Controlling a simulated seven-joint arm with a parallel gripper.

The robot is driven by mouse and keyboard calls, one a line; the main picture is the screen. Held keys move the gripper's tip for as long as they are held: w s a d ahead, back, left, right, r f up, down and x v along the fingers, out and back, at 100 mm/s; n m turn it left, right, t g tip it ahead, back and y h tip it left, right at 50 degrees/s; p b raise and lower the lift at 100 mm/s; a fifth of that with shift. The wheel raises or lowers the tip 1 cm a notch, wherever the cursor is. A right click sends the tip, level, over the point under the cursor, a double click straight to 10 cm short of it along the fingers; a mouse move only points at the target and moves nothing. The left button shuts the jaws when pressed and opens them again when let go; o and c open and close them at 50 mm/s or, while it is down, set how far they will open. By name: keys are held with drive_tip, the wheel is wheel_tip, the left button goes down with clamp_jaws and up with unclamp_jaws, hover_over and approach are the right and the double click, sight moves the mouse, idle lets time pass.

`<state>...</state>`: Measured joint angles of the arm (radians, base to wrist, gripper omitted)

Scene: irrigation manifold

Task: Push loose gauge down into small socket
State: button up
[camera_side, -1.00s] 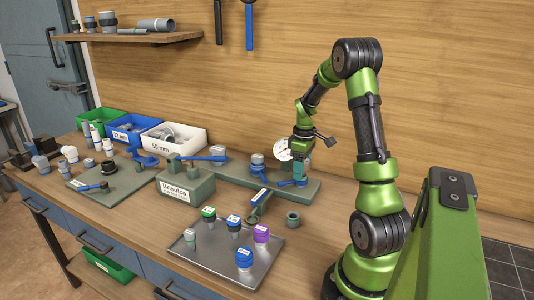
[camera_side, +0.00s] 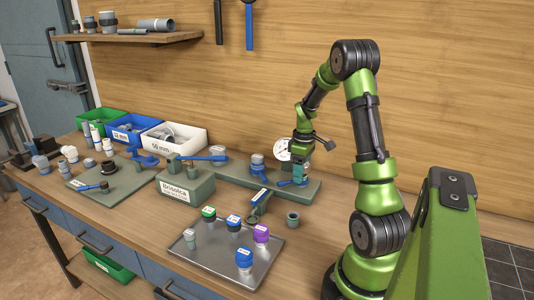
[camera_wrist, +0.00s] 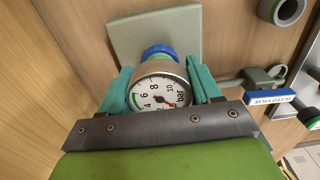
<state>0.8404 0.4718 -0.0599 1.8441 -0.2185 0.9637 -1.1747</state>
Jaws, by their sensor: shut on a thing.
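The loose gauge (camera_wrist: 160,92), with a round white dial, a red needle and a metal rim, sits between the two teal fingers of my gripper (camera_wrist: 160,88) in the wrist view. The fingers are shut on its sides. A blue ring (camera_wrist: 158,52), apparently at the small socket, shows just beyond the gauge's rim. The gauge hides the socket's opening, so I cannot tell how deep it sits. In the side view my gripper (camera_side: 299,174) is low over the right end of the green manifold base (camera_side: 240,176), and its fingers hide most of the gauge.
A metal tray (camera_side: 212,262) with several capped parts and a loose grey-green cup (camera_side: 293,219) are in front.

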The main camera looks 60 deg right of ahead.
drive_tip(key=shift+f, duration=0.8)
idle(0.4)
drive_tip(key=o, duration=1.3)
drive_tip(key=shift+r, duration=0.2)
drive_tip(key=shift+r, duration=3.35)
